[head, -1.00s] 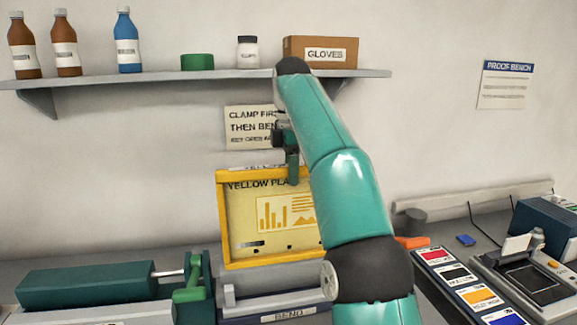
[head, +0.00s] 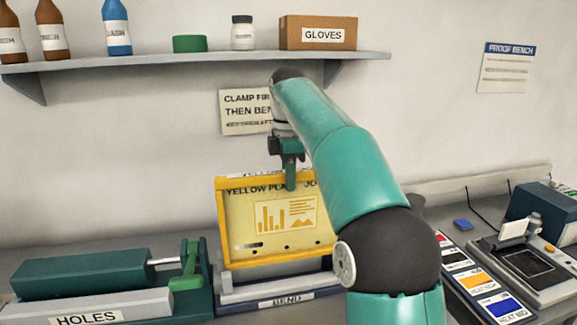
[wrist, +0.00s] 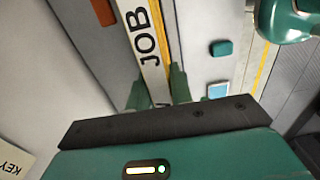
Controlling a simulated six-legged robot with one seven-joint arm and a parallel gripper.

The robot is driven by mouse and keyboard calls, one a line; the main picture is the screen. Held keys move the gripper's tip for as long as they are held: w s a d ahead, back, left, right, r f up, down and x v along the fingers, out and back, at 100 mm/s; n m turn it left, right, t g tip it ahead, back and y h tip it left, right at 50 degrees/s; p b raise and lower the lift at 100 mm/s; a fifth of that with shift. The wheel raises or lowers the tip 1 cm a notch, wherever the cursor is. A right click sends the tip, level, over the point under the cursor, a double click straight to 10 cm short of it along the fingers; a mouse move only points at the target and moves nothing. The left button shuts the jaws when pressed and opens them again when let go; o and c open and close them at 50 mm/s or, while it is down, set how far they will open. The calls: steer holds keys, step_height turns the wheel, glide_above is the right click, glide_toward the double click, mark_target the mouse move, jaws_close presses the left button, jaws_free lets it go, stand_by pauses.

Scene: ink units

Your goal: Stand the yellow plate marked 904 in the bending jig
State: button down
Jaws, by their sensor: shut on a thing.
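The yellow-framed plate (head: 233,225) stands upright with a bar chart and the words "YELLOW PLA" and "JO" on its face; I cannot read a 904. My gripper (head: 290,178) is shut on its top edge, near the middle. In the wrist view my gripper (wrist: 158,92) has its fingers on either side of the plate's edge strip (wrist: 150,50), marked "JOB". The bending jig (head: 318,295), labelled "BEND", lies directly below. The plate's lower edge is at the jig's grey rails; I cannot tell whether it sits in the slot. My arm hides its right side.
A green and grey unit labelled "HOLES" (head: 100,300) stands left of the jig. Colour cards (head: 470,281) and a dark device (head: 528,272) lie at the right. A wall shelf (head: 200,62) with bottles and a gloves box (head: 318,33) is above. A wall sign (head: 245,112) hangs behind my gripper.

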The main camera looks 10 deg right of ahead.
step_height(320, 180, down, 7)
stand_by(0.7)
steer(key=shift+f, duration=0.3)
stand_by(0.6)
steer(key=c, duration=1.2)
jaws_free()
steer(key=shift+w, duration=0.1)
steer(key=shift+o, duration=0.2)
step_height(320, 180, up, 13)
steer(key=shift+f, duration=0.2)
steer(key=shift+r, duration=0.55)
